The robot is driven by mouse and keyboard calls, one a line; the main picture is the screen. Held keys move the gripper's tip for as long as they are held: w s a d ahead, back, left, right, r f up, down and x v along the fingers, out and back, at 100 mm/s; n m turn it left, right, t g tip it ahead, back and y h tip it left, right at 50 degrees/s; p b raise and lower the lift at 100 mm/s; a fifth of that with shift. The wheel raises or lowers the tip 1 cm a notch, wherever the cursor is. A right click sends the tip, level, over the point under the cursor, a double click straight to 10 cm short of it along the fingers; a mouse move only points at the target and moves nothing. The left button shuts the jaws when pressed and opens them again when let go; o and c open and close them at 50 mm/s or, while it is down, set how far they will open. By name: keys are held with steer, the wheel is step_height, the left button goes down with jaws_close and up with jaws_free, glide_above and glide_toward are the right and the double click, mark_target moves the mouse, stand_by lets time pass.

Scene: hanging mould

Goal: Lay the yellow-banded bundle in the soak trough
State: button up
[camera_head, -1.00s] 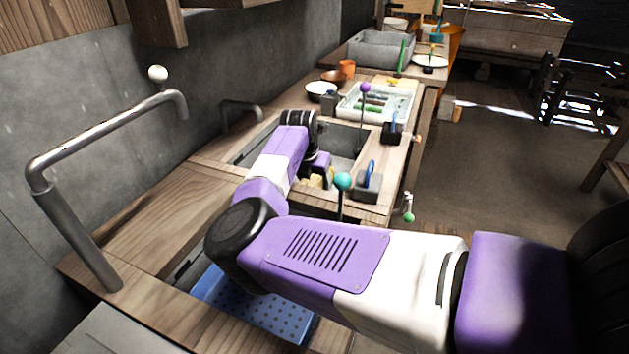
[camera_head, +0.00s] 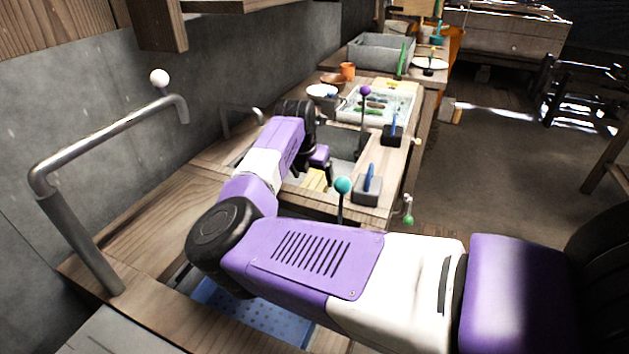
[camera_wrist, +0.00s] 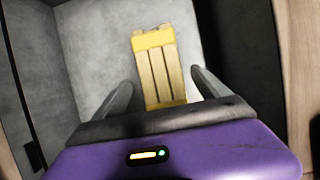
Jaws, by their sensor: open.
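The yellow-banded bundle (camera_wrist: 158,70) is several pale yellow strips side by side with a brighter yellow band across its far end. It lies flat on the floor of a grey-walled trough (camera_wrist: 88,50) set into the counter. In the head view the bundle (camera_head: 316,181) shows partly below my gripper (camera_head: 312,168), and the trough's grey inner wall (camera_head: 345,142) shows beyond. My gripper (camera_wrist: 161,80) is open and empty above the bundle, one finger to each side in the wrist view. The fingers look apart from it.
A purple-knobbed rod (camera_head: 365,92) and a pale tray (camera_head: 378,104) are beyond. A bent metal pipe (camera_head: 110,128) rises at left. A blue perforated basin (camera_head: 245,312) lies in front.

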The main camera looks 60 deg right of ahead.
steer(key=v, duration=0.8)
steer(key=shift+p, duration=0.3)
